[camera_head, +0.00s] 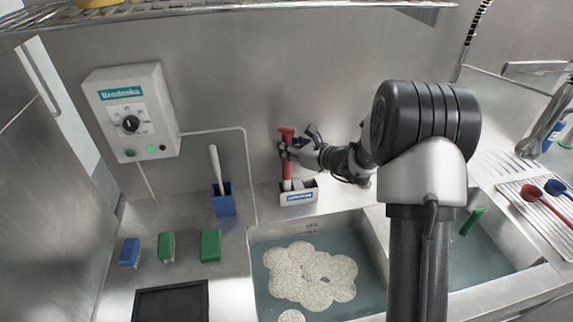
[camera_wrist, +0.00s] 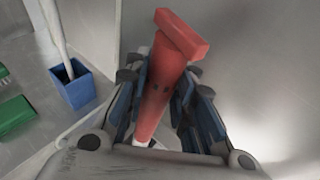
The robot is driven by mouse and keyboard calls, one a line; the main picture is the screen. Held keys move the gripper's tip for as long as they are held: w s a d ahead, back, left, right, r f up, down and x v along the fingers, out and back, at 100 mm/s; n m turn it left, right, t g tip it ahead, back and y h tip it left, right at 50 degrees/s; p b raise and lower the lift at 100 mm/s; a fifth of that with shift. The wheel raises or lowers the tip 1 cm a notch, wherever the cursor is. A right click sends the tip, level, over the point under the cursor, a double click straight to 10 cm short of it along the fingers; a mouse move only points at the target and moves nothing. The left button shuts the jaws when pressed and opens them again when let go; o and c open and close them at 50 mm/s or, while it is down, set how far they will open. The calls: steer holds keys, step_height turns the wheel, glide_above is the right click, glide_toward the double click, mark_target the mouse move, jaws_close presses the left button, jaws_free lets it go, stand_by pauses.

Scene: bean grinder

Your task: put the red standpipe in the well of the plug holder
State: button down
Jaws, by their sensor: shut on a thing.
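The red standpipe (camera_head: 287,160) has a crossbar at its top and stands nearly upright. My gripper (camera_head: 286,150) is shut on its upper part. In the wrist view the red standpipe (camera_wrist: 157,92) runs between both finger pads, its crossbar beyond them. The plug holder (camera_head: 299,197) is a pale box with a blue label on the ledge behind the sink. The pipe's lower end is at the holder's left part; I cannot tell whether it is inside the well or just above it. A pale grey piece (camera_head: 298,185) shows in the holder beside the pipe.
A blue holder with a white-handled brush (camera_head: 223,200) stands left of the plug holder. Several brushes, one green (camera_head: 211,245), lie further left. The water-filled sink (camera_head: 262,302) with foam is in front. The steel wall (camera_head: 255,90) is close behind.

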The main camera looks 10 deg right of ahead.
mark_target(290, 161)
steer(key=shift+f+b, duration=0.6)
steer(key=shift+f, duration=1.85)
steer(key=shift+f, duration=0.25)
steer(key=c, duration=1.4)
jaws_free()
steer(key=shift+o, duration=0.2)
steer(key=shift+r, duration=0.15)
